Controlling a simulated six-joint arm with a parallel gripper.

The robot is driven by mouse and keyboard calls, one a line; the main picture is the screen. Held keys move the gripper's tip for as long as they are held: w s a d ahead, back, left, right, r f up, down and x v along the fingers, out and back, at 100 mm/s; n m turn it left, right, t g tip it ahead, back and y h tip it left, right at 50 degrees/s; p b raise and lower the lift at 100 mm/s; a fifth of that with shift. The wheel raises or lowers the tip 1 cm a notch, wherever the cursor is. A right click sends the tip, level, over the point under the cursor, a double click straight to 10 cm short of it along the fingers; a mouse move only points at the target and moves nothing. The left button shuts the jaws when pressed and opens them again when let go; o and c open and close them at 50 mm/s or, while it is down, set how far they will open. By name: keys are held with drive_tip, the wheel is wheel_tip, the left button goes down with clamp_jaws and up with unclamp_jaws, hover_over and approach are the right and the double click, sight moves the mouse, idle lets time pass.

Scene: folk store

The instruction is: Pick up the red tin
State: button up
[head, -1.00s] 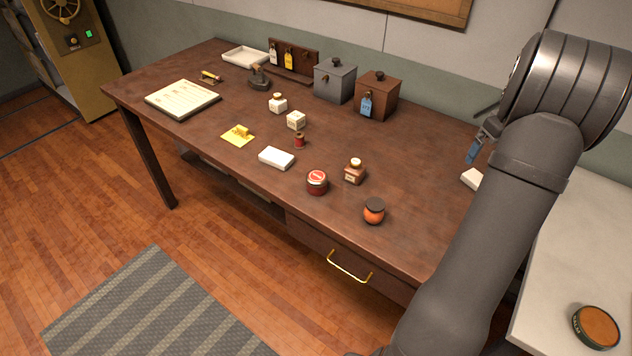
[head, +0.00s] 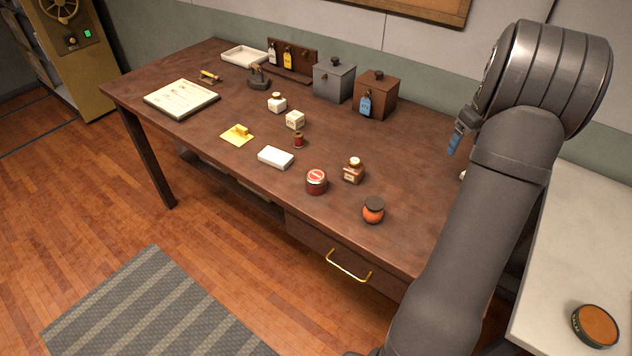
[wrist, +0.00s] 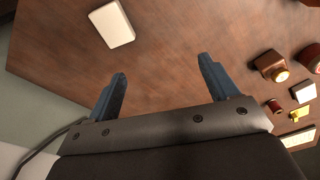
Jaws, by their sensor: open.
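The red tin (head: 316,182) is a short round tin with a red and white lid. It stands upright near the front edge of the brown desk (head: 215,140). In the wrist view a dark red round thing, apparently this tin (wrist: 311,59), is cut off at the right edge. My gripper (wrist: 164,76) is open and empty, its two blue fingers apart above bare desk. In the head view only part of a blue finger shows; my arm hides the rest. The gripper is well to the right of the tin, apart from it.
A brown bottle (head: 353,172) stands just right of the tin, with an orange jar (head: 373,211) further right. A white box (head: 276,158) lies left of it. Another white box (wrist: 111,24) lies beyond my fingers. Two lidded boxes, grey (head: 334,80) and brown (head: 377,97), stand behind.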

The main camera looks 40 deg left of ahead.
drive_tip(key=s+a+r+n, duration=0.1)
drive_tip(key=s+a+n, duration=0.1)
drive_tip(key=s+a, duration=0.5)
drive_tip(key=s+a+r+n, duration=0.2)
drive_tip(key=s+a, duration=0.2)
drive_tip(key=a, duration=0.8)
drive_tip(key=n+h, duration=0.1)
drive_tip(key=n, duration=0.2)
approach(316, 175)
drive_tip(key=shift+g, duration=0.3)
drive_tip(key=f, duration=1.1)
drive_tip(key=shift+w+f, duration=0.25)
drive_tip(key=shift+f, duration=0.1)
drive_tip(key=c, duration=1.1)
drive_tip(key=shift+r, duration=0.1)
